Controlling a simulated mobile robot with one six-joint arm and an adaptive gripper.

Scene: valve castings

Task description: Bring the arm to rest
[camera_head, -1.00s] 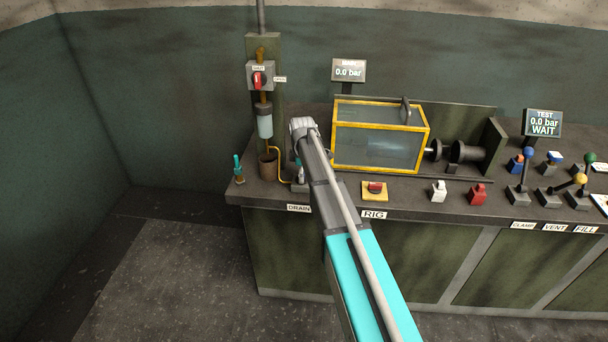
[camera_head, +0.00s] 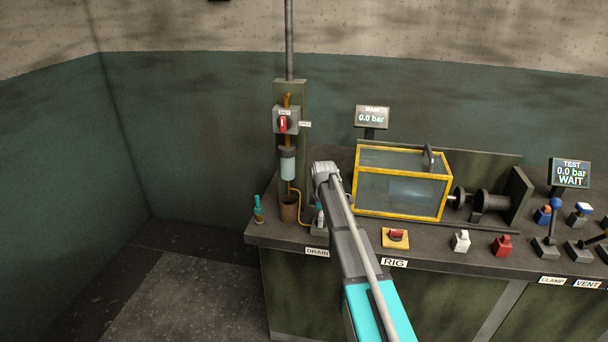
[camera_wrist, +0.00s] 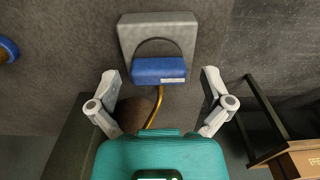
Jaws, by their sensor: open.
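My arm (camera_head: 350,235) reaches from the bottom of the head view over the left end of the bench, near the DRAIN label (camera_head: 317,252). My gripper's fingers are hidden in that view. In the wrist view my gripper (camera_wrist: 160,93) is open, with its two grey fingers spread wide and nothing between the tips. A blue block with a small white label (camera_wrist: 159,71) sits on a grey square base (camera_wrist: 157,25) just ahead of the fingers. I cannot tell how far below them it is.
A yellow-framed clear box (camera_head: 402,182) stands on the bench, right of my arm. A post (camera_head: 291,100) with a red switch (camera_head: 283,124) rises at the left. A cup (camera_head: 289,209) and a teal-topped item (camera_head: 258,208) stand nearby. Floor left of the bench is clear.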

